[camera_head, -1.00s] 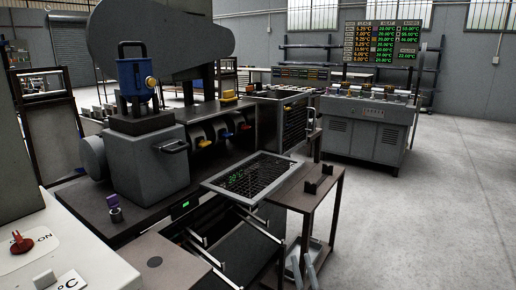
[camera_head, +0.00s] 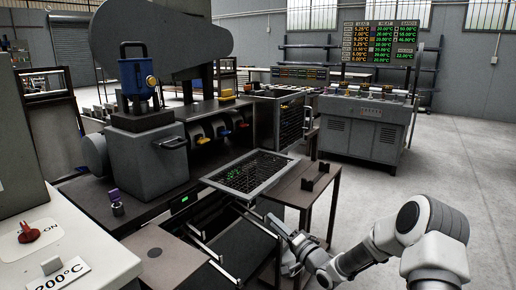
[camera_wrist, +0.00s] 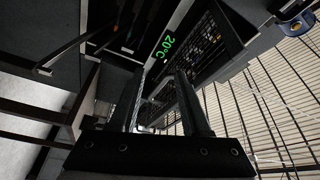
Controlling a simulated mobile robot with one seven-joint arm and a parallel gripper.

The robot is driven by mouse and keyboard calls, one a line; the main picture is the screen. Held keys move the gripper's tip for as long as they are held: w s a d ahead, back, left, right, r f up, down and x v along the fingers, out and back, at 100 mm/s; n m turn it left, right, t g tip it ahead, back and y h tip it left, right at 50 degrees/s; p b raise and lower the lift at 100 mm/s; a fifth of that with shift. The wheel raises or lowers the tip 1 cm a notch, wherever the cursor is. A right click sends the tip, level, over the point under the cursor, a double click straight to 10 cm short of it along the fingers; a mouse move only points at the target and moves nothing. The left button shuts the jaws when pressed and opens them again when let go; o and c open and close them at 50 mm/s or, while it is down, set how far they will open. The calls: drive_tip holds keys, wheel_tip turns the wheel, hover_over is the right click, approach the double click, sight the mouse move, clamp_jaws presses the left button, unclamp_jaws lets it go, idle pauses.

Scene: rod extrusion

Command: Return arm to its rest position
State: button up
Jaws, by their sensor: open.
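My arm (camera_head: 385,246) reaches in from the lower right of the head view, bent at its elbow. My gripper (camera_head: 280,226) is at its far end, low beside the front of the brown side table (camera_head: 322,187). In the wrist view the two dark fingers of my gripper (camera_wrist: 160,76) stand apart with nothing visible between them. Past them is a green 20°C display (camera_wrist: 170,43) on a dark machine. The fingertips are small and dark in the head view, so whether they touch anything there cannot be told.
A mesh-topped tray (camera_head: 250,172) juts out left of the side table. The extrusion machine (camera_head: 150,160) with its blue hopper fills the left. A white panel with a red knob (camera_head: 29,232) is at lower left. A grey cabinet (camera_head: 362,130) stands behind. Open floor (camera_head: 470,180) lies right.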

drive_tip(key=s+d+r+n+g+h, duration=0.35)
drive_tip(key=s+r+h, duration=0.25)
drive_tip(key=s+r, duration=0.2)
drive_tip(key=s+d+r+n+g+h, duration=0.2)
drive_tip(key=s+d+r+h, duration=0.35)
drive_tip(key=s+r, duration=0.25)
drive_tip(key=s+g, duration=0.4)
drive_tip(key=s, duration=2.3)
wheel_tip(320, 180, up, 27)
drive_tip(key=p, duration=2.6)
drive_tip(key=shift+a+n, duration=0.3)
drive_tip(key=shift+n, duration=0.15)
